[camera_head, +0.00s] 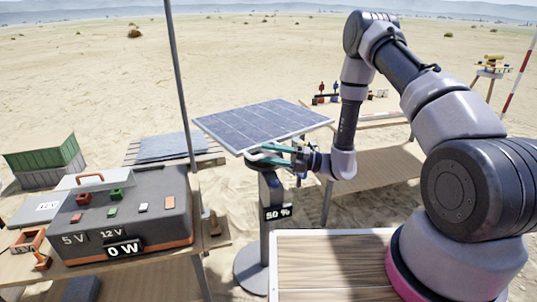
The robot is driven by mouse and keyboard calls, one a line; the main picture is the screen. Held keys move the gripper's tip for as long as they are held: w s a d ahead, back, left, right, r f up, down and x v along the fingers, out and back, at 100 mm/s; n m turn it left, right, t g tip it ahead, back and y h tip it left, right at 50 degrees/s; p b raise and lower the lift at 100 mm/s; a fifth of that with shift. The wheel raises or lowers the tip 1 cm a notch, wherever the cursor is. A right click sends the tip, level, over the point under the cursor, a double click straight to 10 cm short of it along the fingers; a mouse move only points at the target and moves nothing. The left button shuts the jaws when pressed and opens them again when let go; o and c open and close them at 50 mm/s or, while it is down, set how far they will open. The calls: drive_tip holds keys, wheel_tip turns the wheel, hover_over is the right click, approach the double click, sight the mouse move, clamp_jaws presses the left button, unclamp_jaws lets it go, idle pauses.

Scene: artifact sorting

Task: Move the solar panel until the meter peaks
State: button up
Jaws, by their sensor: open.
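The solar panel (262,122) is a dark blue gridded sheet with a pale frame, tilted on top of a grey post stand (258,245). A small black sign reading "50 %" (277,212) is on the post. My gripper (262,154) is open at the panel's lower front edge, by the top of the post. I cannot tell whether its fingers touch the panel or post.
The box stands on a wooden table (150,274) with colored terminals on top. A thin pole (178,80) rises behind it. A pale-edged wooden tabletop (330,272) is in front of my arm. A bench (380,170) stands behind. Open sand lies beyond.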

drive_tip(key=shift+a, duration=0.3)
clamp_jaws()
idle(1.3)
